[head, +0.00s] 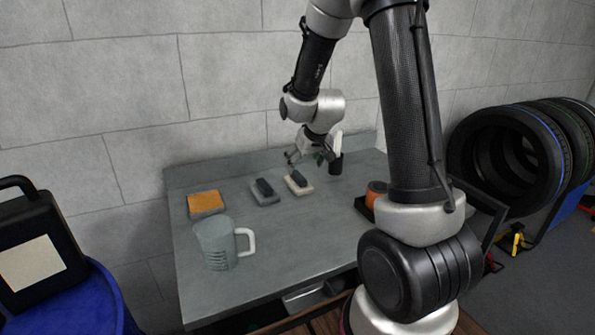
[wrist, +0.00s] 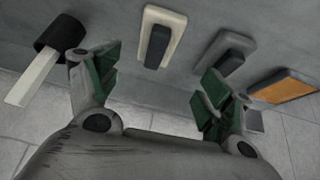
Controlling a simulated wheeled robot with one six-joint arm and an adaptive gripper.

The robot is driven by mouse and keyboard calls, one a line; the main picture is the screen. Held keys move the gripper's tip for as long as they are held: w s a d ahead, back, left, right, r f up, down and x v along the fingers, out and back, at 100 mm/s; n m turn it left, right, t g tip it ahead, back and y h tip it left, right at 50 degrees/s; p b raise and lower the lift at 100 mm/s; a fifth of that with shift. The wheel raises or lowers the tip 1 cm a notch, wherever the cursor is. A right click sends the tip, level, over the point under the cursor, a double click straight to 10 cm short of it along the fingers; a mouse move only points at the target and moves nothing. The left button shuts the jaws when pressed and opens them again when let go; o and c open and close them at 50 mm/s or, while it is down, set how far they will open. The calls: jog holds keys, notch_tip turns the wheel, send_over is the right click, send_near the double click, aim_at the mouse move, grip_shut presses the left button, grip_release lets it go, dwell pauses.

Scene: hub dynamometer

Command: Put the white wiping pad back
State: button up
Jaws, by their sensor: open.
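The white wiping pad (head: 298,184), pale with a dark raised grip on top, lies flat on the grey bench. It also shows in the wrist view (wrist: 173,25), top centre, beyond my gripper's fingers. My gripper (head: 310,160) is above the back of the bench, behind and above the pad and apart from it. In the wrist view the two green-padded fingers of my gripper (wrist: 157,85) are spread wide with nothing between them. A grey pad with a dark grip (head: 265,191) lies just left of the white pad.
An orange-topped block (head: 206,203) lies farther left. A measuring jug (head: 215,243) stands at the front left. A black holder (head: 336,164) with a white upright piece stands right of my gripper. An orange item (head: 376,191) sits in a dark tray. The bench's middle front is clear; a wall stands behind.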

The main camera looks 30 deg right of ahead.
jog(key=s+r, duration=0.5)
jog(key=s, duration=0.5)
jog(key=s+r+g, duration=0.1)
jog(key=s+r, duration=0.5)
jog(key=s, duration=0.5)
jog(key=s+r, duration=0.6)
jog(key=s, duration=0.4)
jog(key=shift+s+a+r+g, duration=0.15)
jog(key=shift+a+g, duration=0.15)
jog(key=shift+a, duration=0.15)
